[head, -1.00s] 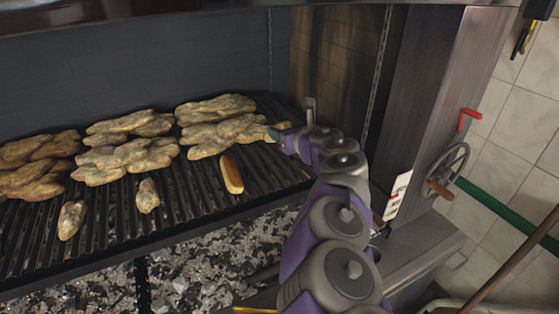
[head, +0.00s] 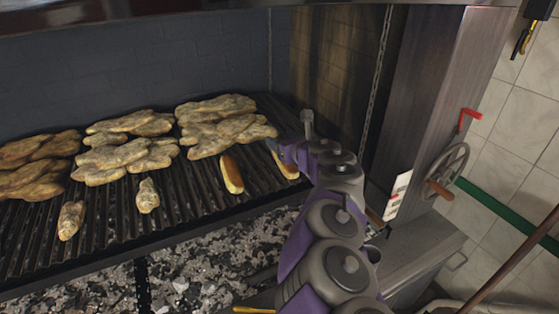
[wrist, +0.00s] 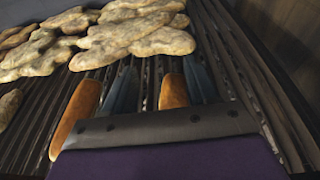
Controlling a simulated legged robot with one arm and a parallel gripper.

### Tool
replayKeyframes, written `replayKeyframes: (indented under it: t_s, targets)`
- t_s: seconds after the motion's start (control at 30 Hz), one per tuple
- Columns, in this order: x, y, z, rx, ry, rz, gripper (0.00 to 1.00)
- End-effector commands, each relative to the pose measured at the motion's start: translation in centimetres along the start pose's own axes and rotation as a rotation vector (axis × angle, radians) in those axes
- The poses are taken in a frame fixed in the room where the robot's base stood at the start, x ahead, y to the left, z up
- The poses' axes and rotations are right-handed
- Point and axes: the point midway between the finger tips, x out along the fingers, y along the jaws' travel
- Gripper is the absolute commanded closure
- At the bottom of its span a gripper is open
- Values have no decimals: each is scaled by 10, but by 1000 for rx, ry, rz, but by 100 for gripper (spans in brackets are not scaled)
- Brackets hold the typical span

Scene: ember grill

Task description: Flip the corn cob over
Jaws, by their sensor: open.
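Two oblong yellow-brown pieces that look like corn cobs lie on the grill: one (head: 231,173) left of my gripper, the other (head: 287,168) partly hidden by my arm. In the wrist view, the left cob (wrist: 77,112) lies outside my left finger. The right cob (wrist: 173,91) lies between my two fingers, closer to the right finger, its near end hidden behind the gripper body. My gripper (wrist: 159,75) is open and points down the grill bars. In the head view my gripper (head: 275,146) is seen side-on, its fingertips hard to make out.
The slatted grill (head: 110,215) holds several piles of browned meat (head: 225,125) behind the cobs and two small pieces (head: 148,196) to the left. Ash and embers (head: 215,240) lie below. A dark wall and a hanging chain (head: 378,85) stand to the right.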

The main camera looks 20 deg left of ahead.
Motion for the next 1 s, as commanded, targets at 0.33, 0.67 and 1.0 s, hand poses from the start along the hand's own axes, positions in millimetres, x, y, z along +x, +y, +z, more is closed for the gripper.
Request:
replayKeyframes:
  t_s: [0.33, 0.67, 1.0]
  targets:
    - [0, 0, 0, 0, 0, 0, 43]
    - [0, 0, 0, 0, 0, 0, 22]
    - [0, 0, 0, -1, 1, 0, 13]
